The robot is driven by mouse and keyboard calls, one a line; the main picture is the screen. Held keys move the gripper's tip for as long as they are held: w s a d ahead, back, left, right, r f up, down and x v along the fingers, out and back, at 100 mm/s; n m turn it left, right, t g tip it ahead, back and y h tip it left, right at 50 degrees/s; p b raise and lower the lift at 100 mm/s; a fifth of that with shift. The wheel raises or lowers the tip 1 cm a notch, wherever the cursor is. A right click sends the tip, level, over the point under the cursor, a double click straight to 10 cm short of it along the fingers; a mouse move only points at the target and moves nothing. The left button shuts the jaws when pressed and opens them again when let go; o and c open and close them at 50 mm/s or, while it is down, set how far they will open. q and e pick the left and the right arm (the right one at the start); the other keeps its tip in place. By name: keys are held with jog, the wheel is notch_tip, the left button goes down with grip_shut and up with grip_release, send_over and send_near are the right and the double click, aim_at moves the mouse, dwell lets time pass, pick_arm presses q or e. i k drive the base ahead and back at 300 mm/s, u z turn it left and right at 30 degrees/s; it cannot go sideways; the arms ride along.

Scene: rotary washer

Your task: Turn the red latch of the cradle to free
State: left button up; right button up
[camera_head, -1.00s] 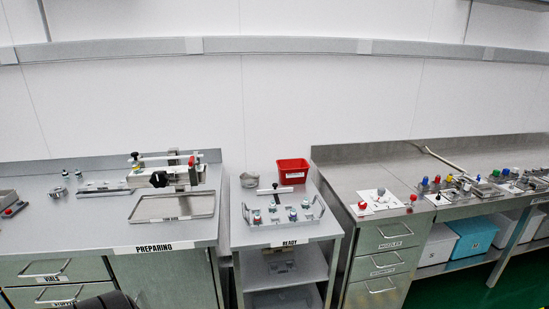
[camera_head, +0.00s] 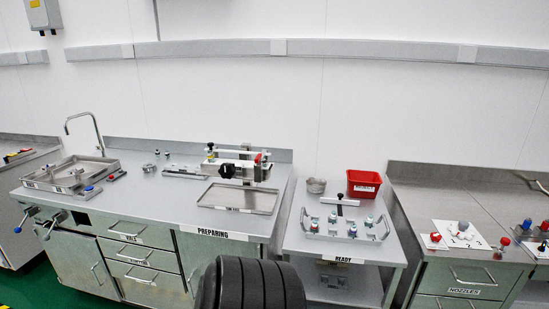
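The cradle (camera_head: 240,172), a metal fixture with a black knob and a white bar, stands on the PREPARING bench (camera_head: 180,212), behind a flat tray. The red latch (camera_head: 258,158) appears as a small red part at the cradle's right end. It is too small to tell which way it is turned. A dark ribbed shape at the bottom middle looks like part of my own body. Neither of my grippers shows in the head view.
The flat tray (camera_head: 238,208) lies in front of the cradle. The READY cart (camera_head: 318,249) at its right carries a rack of small vials and a red bin (camera_head: 363,184). A sink (camera_head: 75,175) with a tap is at the left. The bench's front middle is clear.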

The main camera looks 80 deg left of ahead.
aim_at(258, 156)
jog(key=i, duration=1.05)
jog(key=u, duration=1.7)
